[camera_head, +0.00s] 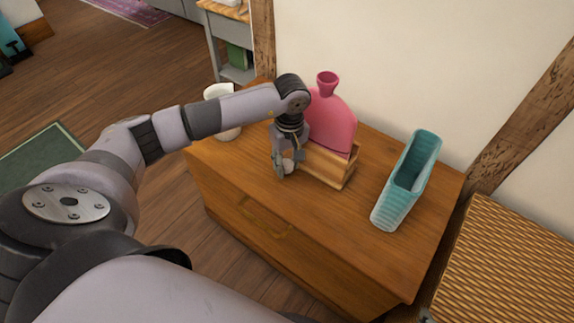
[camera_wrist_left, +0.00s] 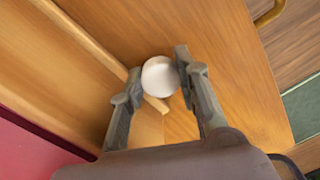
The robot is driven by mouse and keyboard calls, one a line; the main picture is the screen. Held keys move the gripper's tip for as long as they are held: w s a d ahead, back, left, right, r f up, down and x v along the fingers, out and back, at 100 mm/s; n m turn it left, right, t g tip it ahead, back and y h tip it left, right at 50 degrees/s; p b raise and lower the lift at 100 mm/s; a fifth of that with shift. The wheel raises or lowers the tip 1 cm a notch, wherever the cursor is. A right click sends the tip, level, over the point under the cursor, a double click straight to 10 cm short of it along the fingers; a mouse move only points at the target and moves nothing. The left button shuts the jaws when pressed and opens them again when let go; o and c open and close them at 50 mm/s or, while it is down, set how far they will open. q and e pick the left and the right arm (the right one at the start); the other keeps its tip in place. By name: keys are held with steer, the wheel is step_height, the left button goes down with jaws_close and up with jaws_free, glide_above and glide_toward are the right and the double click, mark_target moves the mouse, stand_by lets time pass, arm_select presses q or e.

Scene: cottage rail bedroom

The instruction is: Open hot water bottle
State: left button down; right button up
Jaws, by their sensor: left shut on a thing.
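A pink hot water bottle (camera_head: 333,122) stands upright in a light wooden holder (camera_head: 328,168) on the dresser. Its flared neck (camera_head: 327,82) points up, and I see no stopper in it. My left gripper (camera_head: 283,167) is low over the dresser top, in front of the holder's left end. In the left wrist view the gripper (camera_wrist_left: 159,82) is shut on a small round white stopper (camera_wrist_left: 159,76), which shows between its fingertips. The holder (camera_wrist_left: 70,50) and the pink side of the bottle (camera_wrist_left: 35,150) are at the left there.
The wooden dresser (camera_head: 270,215) has bare room at its front. A teal ribbed container (camera_head: 407,182) stands to the right of the bottle. A wall is close behind, and a woven surface (camera_head: 510,260) is at the right.

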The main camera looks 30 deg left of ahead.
arm_select(q)
steer(key=shift+f, duration=0.4)
arm_select(e)
steer(key=shift+w+a+r+t, duration=0.2)
steer(key=shift+w+t, duration=0.1)
steer(key=shift+w, duration=0.1)
arm_select(q)
steer(key=shift+f, duration=0.1)
arm_select(e)
steer(key=shift+w+a+r, duration=0.1)
steer(key=shift+w+r, duration=0.1)
steer(key=shift+w, duration=0.25)
arm_select(q)
steer(key=c, duration=1.5)
jaws_free()
arm_select(e)
steer(key=shift+w+r+t, duration=0.1)
steer(key=shift+t, duration=0.2)
